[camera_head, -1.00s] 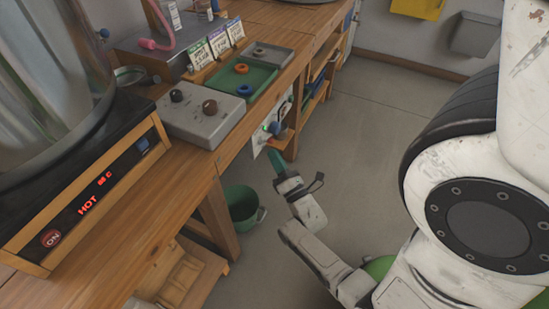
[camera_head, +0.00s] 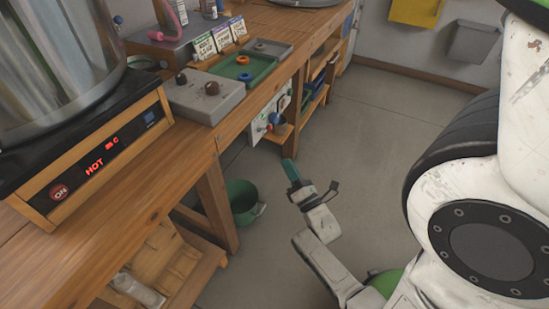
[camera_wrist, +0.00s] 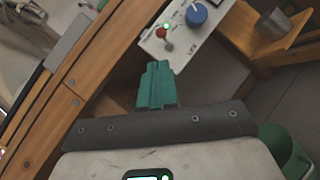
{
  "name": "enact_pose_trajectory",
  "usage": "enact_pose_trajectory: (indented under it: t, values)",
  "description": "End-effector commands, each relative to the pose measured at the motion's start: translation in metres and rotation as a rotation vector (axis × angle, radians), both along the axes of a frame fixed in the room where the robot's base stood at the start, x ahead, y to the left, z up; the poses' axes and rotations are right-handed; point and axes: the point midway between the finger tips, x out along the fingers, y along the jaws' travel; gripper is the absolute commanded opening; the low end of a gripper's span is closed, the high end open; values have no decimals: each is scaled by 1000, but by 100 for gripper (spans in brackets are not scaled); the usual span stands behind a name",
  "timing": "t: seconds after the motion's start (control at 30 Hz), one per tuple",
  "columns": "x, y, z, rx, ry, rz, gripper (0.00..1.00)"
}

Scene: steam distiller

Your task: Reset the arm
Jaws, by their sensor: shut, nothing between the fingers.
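My arm reaches forward over the open floor to the right of the wooden bench (camera_head: 155,190). My gripper (camera_head: 288,163) has green fingers pressed together and holds nothing in the head view. It is apart from the bench. In the wrist view my gripper (camera_wrist: 157,66) also shows shut and empty, with a white control panel (camera_wrist: 185,30) with a blue knob and a red knob beyond its tips.
A steel vessel stands on the heater (camera_head: 100,160), whose display reads HOT. A grey box with two knobs (camera_head: 203,97) and a green tray (camera_head: 244,70) lie on the bench. A green bucket (camera_head: 243,200) stands on the floor near the bench leg. The floor at right is clear.

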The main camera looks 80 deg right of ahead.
Motion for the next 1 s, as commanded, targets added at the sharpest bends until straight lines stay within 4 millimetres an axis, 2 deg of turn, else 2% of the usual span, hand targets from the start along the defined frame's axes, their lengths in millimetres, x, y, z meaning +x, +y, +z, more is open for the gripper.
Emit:
enact_pose_trajectory:
  t: [0.33, 0.47, 0.67, 0.8, 1.0]
  values:
    - [1, 0, 0, 6, -1, 4, 0]
    - [20, 3, -5, 130, -11, 66, 0]
    - [72, 23, -25, 547, -30, 209, 0]
    - [100, 50, -40, 872, -33, 254, 0]
    - [120, 103, -58, 1316, -27, 209, 0]
